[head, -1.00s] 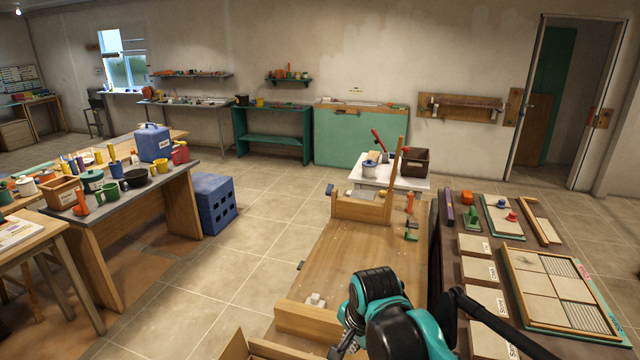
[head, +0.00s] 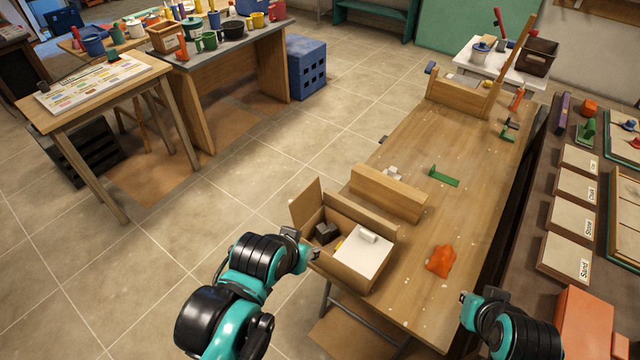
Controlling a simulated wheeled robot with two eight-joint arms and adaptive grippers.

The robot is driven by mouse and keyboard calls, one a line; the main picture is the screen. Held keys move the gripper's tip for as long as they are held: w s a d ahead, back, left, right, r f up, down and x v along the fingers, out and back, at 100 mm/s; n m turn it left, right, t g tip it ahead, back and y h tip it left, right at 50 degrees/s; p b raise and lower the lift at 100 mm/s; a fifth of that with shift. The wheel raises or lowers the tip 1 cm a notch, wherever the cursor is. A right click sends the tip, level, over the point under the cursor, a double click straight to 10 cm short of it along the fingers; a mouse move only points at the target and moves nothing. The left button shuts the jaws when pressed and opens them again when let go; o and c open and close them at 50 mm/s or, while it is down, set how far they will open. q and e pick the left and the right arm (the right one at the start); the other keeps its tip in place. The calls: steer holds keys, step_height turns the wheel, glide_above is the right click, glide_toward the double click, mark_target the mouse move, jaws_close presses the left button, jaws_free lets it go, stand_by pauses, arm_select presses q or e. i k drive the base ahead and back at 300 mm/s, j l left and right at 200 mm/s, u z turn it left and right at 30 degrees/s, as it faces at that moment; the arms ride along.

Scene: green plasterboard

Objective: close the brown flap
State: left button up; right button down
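An open brown box (head: 362,271) stands on the wooden workbench (head: 462,215). A brown flap (head: 306,203) stands up at its left back side, tilted outward. Inside the box lie a dark block (head: 326,233) and a white flat piece with a small white block (head: 368,237) on it. My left gripper (head: 301,246) is at the box's left side, close below the raised flap, with its fingers apart; I cannot tell whether it touches the box. My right gripper (head: 482,298) is open and empty by the bench's right front edge, apart from the box.
A wooden bar (head: 388,192) stands just behind the box. An orange lump (head: 440,261) lies to its right and a green bracket (head: 444,177) farther back. An orange box (head: 590,325) is at the lower right. The middle of the bench is mostly clear.

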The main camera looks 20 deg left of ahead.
mark_target(305, 205)
steer(key=j+z, duration=0.25)
steer(key=z, duration=0.25)
steer(key=j+z, duration=0.25)
steer(key=z, duration=0.2)
steer(key=j+z, duration=0.1)
steer(key=j, duration=0.35)
steer(key=k+j+z, duration=0.15)
steer(key=j, duration=0.25)
steer(key=k+j+z, duration=0.1)
steer(key=j, duration=0.35)
steer(key=k+j+z, duration=0.15)
steer(key=j, duration=0.25)
steer(key=k+j+z, duration=0.1)
steer(key=j, duration=0.3)
steer(key=k+j, duration=0.1)
steer(key=j, duration=0.35)
steer(key=k+j+z, duration=0.15)
steer(key=j, duration=0.7)
steer(key=k+j+z, duration=0.1)
steer(key=j, duration=0.3)
steer(key=k, duration=0.05)
